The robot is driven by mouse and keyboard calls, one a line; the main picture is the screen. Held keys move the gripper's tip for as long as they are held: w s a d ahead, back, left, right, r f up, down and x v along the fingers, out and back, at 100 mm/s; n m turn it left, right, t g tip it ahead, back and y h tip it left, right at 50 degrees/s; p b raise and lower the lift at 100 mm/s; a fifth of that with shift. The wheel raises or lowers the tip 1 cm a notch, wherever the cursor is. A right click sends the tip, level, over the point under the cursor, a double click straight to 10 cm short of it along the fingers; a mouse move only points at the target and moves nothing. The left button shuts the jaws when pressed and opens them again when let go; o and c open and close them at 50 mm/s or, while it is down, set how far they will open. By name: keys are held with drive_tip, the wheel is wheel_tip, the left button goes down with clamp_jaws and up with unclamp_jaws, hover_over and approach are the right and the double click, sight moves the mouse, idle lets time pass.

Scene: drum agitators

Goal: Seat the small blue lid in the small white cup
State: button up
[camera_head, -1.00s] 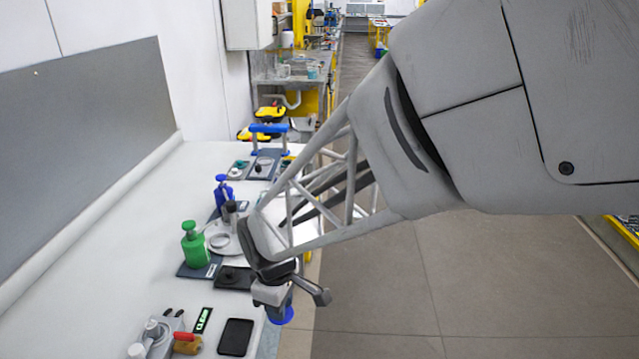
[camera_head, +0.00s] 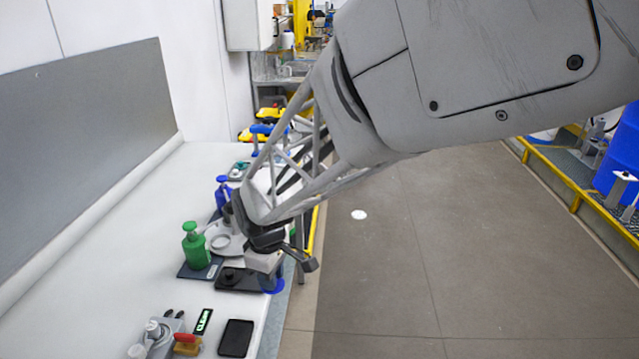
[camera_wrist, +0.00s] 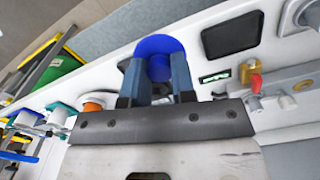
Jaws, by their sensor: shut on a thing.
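The small blue lid (camera_head: 273,287) is a round blue disc with a knob, held below my gripper (camera_head: 267,270) at the bench's front edge. In the wrist view the lid (camera_wrist: 158,45) sits at the fingertips, and my gripper (camera_wrist: 156,70) is shut on its knob. The lid appears raised above the surface. I cannot tell for sure which thing is the small white cup; a white cup-like piece (camera_wrist: 57,117) shows at left in the wrist view. In the head view my arm hides part of the bench behind the gripper.
A green bottle (camera_head: 195,246) stands on a dark mat, beside a white ringed dish (camera_head: 222,241). A black tray (camera_head: 236,280) lies near the gripper. A black pad (camera_head: 236,338) and a red-handled valve (camera_head: 187,343) are nearer. The bench's left side is clear.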

drive_tip(key=w+a+r, duration=0.1)
drive_tip(key=w+a, duration=0.2)
drive_tip(key=w, duration=1)
drive_tip(key=w+a+r, duration=0.2)
drive_tip(key=w+a, duration=0.1)
drive_tip(key=w, duration=0.9)
drive_tip(key=w+a+r, duration=0.2)
drive_tip(key=w+a, duration=0.2)
drive_tip(key=w, duration=0.9)
drive_tip(key=shift+w, duration=0.3)
drive_tip(key=shift+a+f, duration=0.1)
drive_tip(key=shift+f, duration=0.2)
drive_tip(key=shift+f, duration=2.75)
drive_tip(key=shift+f, duration=0.3)
drive_tip(key=o, duration=1)
drive_tip(key=o, duration=0.3)
